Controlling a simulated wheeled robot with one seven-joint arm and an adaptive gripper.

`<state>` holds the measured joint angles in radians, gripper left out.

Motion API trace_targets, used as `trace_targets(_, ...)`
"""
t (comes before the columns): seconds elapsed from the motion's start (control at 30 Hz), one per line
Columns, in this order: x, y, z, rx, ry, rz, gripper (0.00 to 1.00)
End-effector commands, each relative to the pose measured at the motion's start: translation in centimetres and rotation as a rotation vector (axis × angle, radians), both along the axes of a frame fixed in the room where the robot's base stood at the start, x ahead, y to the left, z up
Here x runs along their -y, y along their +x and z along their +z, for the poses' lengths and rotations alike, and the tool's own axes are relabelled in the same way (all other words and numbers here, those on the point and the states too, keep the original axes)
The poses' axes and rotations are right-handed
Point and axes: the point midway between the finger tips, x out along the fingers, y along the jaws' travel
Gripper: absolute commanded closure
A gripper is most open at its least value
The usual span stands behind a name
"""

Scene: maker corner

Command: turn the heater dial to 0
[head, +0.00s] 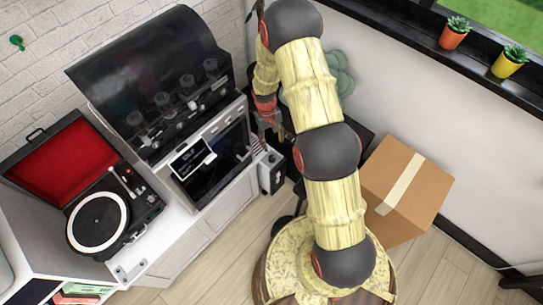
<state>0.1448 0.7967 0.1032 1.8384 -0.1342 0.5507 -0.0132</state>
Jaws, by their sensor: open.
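A small dark and light upright unit (271,173), which looks like the heater, stands on the floor beside the white cabinet. I cannot make out a dial or its setting on it. My gripper (270,130) hangs at the end of my arm, above this unit in the picture and close to the right side of the black machine. Its fingers are small and partly dark in this view, spread apart, with nothing seen between them. I cannot tell whether they touch anything.
A black machine with a raised hood (150,60) stands on the white cabinet (225,205). An open record player (98,222) is to its left. A cardboard box (405,185) sits on the floor at right. Two potted cacti stand on the sill. Wood floor (225,265) is clear in front.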

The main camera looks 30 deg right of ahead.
Motion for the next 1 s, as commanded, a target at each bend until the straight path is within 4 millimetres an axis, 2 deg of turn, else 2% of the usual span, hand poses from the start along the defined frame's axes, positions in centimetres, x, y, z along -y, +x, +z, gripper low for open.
trace_targets(0.03, 0.3, 0.5, -2.1, 0.001, 0.001, 0.004, 0.51)
trace_targets(0.2, 1.3, 3.3, -8.7, 0.054, -0.003, 0.032, 0.51)
trace_targets(0.4, 2.0, 5.5, -14.9, 0.115, -0.004, 0.061, 0.51)
trace_targets(0.5, 2.2, 6.0, -16.9, 0.135, -0.004, 0.07, 0.51)
trace_targets(0.77, 2.3, 6.4, -19.5, 0.151, -0.004, 0.079, 0.51)
trace_targets(1.0, 2.5, 6.4, -23.2, 0.151, -0.004, 0.079, 0.51)
